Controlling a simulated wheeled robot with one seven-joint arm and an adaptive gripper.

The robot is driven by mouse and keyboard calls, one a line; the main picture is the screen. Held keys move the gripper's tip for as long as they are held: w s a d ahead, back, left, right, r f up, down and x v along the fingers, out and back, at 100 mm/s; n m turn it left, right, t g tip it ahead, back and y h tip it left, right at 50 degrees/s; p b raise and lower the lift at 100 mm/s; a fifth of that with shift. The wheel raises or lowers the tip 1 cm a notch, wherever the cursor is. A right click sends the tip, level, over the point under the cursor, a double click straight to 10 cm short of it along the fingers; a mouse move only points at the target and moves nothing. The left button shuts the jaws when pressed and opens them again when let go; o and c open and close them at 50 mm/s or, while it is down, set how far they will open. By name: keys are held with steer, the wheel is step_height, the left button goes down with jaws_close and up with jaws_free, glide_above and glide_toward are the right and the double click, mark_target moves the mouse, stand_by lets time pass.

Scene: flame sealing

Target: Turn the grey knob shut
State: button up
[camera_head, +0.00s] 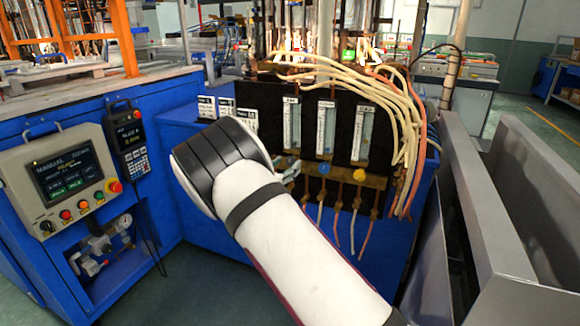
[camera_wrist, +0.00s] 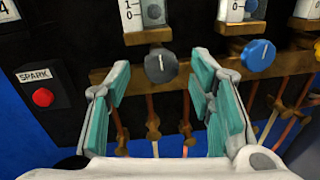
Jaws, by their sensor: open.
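The grey knob (camera_wrist: 161,66) sits on the brass manifold below a flow tube in the wrist view. A white line on its face stands about upright. My gripper (camera_wrist: 160,82) is open, with its teal-padded fingers to the left and right of the knob and apart from it. I cannot tell how deep the fingertips reach toward the knob.
A blue knob (camera_wrist: 258,55) is just right of the right finger, and a yellow knob (camera_head: 360,175) lies further right. A red spark button (camera_wrist: 43,97) is at the left. Copper pipes run below the manifold, and pale hoses (camera_head: 400,110) hang at the panel's right.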

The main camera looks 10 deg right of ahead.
mark_target(290, 162)
steer(key=shift+b+x, duration=0.3)
steer(key=shift+x, duration=1.35)
steer(key=c, duration=1.2)
steer(key=shift+o, duration=0.2)
steer(key=shift+s+m, duration=0.1)
steer(key=shift+m, duration=0.4)
steer(key=o, duration=1.2)
steer(key=shift+c, duration=0.2)
steer(key=v, duration=1.2)
